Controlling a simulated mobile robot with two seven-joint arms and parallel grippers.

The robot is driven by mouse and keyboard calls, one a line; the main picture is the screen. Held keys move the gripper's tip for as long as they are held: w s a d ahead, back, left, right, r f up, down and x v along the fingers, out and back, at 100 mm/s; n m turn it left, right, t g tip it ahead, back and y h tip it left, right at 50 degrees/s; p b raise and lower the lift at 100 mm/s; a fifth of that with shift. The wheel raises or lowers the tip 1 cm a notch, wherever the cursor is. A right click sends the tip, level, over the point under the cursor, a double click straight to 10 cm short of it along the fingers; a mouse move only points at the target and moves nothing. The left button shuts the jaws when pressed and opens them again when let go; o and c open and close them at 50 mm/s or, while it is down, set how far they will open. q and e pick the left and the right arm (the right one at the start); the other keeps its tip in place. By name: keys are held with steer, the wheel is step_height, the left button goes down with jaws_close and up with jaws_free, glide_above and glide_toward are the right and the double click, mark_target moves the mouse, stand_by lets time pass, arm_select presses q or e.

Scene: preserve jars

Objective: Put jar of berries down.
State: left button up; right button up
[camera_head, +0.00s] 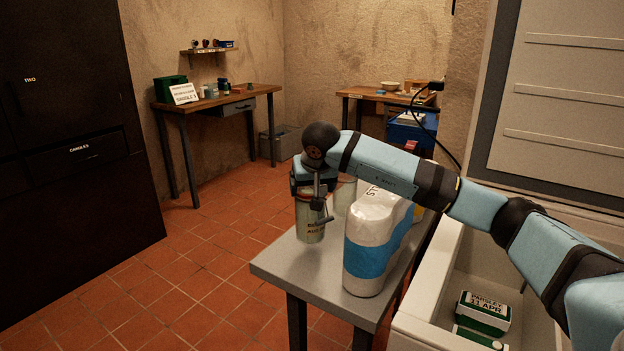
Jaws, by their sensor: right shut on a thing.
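A jar (311,228) with a pale label and some lettering hangs upright in my right gripper (316,200), which is shut on it from above. It is over the left part of a small grey table (300,272); I cannot tell whether its base touches the top. The label is too small to read fully, so I cannot confirm that it says berries. A second pale jar (345,195) stands behind, partly hidden by my right arm. My left gripper is not in view.
A large white and blue container (370,245) stands close right of the held jar. A white chest (427,300) with green and white packs (484,311) is at the right. The table's front left corner is bare. Tiled floor lies open to the left.

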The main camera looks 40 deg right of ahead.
mark_target(310, 214)
step_height(310, 214, down, 3)
steer(key=shift+f+b, duration=0.2)
steer(key=shift+b, duration=0.15)
steer(key=shift+f, duration=0.25)
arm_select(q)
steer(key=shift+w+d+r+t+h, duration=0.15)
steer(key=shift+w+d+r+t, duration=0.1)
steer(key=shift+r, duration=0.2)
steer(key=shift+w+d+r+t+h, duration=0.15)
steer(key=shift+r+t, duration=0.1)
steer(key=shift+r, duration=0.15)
arm_select(e)
steer(key=o, duration=1.7)
steer(key=shift+f, duration=0.15)
